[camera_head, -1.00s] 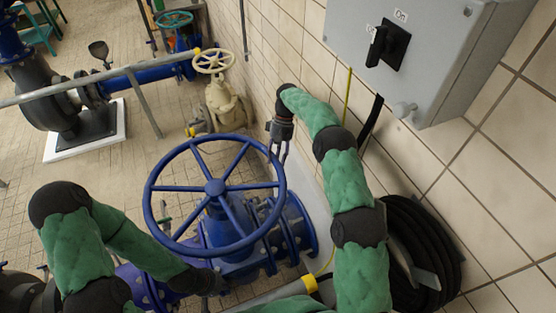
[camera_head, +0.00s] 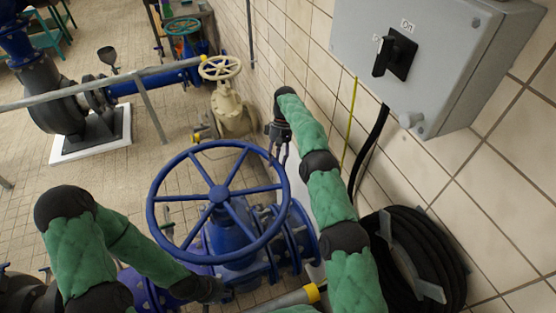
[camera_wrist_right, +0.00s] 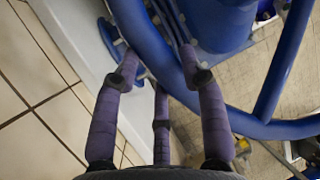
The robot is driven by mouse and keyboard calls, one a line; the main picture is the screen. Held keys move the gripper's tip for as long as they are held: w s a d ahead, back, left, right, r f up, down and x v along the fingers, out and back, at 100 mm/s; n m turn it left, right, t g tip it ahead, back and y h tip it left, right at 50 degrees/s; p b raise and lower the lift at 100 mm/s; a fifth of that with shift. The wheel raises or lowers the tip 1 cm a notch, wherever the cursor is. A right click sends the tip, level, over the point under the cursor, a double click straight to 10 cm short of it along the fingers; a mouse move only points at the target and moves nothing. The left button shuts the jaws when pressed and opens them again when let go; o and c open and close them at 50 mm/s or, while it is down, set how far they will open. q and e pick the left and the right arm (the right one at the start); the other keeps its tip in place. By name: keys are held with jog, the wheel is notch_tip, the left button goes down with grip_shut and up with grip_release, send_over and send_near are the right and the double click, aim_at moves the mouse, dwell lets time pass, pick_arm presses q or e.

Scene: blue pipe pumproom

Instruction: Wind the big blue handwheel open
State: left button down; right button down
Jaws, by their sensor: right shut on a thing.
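The big blue handwheel (camera_head: 218,193) sits level on top of a blue valve in the middle of the head view, with several spokes around its hub. My right gripper (camera_head: 277,152) is at the wheel's far right rim, fingers pointing down. In the right wrist view the blue rim (camera_wrist_right: 148,45) passes between the purple-grey fingers (camera_wrist_right: 160,68), which are closed around it. My left gripper (camera_head: 212,289) is low in front of the wheel, beside the valve body; its dark end is partly lost against the valve, so its fingers are unclear.
A grey switch box (camera_head: 435,60) hangs on the tiled wall at right, above a coiled black hose (camera_head: 425,262). A cream handwheel valve (camera_head: 229,105) stands behind the blue wheel. A grey rail (camera_head: 100,83) crosses at left. Open tiled floor lies left of the wheel.

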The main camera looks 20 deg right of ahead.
jog(key=shift+w, duration=0.1)
jog(key=c, duration=0.7)
grip_release()
